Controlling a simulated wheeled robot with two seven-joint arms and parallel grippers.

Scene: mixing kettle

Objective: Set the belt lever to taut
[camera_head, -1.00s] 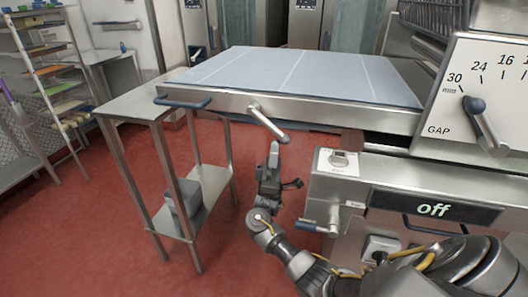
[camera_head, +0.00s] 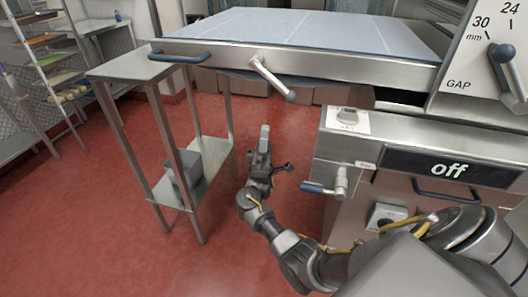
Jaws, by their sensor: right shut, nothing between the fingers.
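The likely belt lever (camera_head: 272,79) is a metal bar with a grey knob, on the front edge of the blue-grey belt table (camera_head: 330,62). It slants down to the right from its pivot; no taut label is legible there. My right gripper (camera_head: 264,133) points upward below and slightly left of the knob, in front of the table. Its fingers are together and empty, and a gap shows between it and the lever. My left gripper is out of view.
A gap dial (camera_head: 505,60) is at upper right. A steel side table (camera_head: 125,69) stands left. Red floor is clear between.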

